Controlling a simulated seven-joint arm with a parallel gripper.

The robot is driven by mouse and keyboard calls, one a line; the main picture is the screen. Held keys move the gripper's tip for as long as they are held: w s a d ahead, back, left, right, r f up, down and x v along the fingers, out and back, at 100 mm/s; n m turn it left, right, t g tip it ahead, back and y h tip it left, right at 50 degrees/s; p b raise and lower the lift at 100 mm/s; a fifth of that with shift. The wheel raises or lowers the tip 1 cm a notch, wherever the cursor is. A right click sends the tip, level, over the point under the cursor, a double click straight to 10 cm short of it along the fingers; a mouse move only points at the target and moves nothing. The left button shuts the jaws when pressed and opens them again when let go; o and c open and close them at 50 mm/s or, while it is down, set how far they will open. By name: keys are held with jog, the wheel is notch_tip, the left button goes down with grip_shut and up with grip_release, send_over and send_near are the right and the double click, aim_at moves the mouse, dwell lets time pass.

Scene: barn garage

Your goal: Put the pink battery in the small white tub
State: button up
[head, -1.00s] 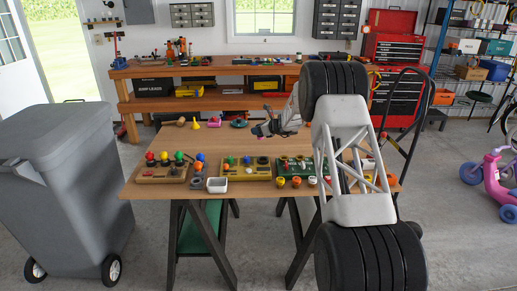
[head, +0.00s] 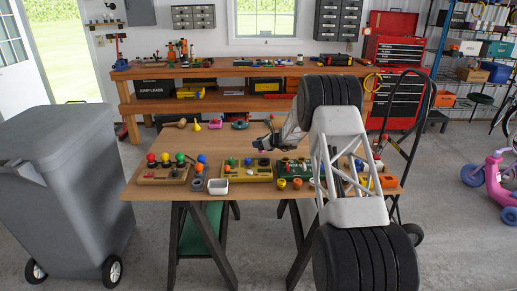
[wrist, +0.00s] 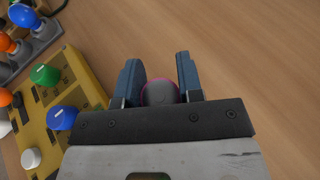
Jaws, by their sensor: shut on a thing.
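My gripper (head: 264,144) is over the middle of the wooden table, behind the yellow board. In the wrist view its two blue fingers (wrist: 160,82) are closed on the pink battery (wrist: 159,92), of which a grey rounded end and a pink rim show. In the head view only a small pink bit of the battery (head: 262,151) shows below the fingers. The small white tub (head: 218,187) sits near the table's front edge, left of and nearer than my gripper.
Boards with coloured knobs stand along the table: a brown one (head: 163,177), a yellow one (head: 246,177) and a green one (head: 293,172). Grey rings (head: 197,184) lie left of the tub. A yellow cone (head: 196,125) and a pink item (head: 215,124) are at the back.

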jog(key=shift+f, duration=1.3)
jog(key=shift+f, duration=0.1)
jog(key=o, duration=1.1)
jog(key=shift+v, duration=6.05)
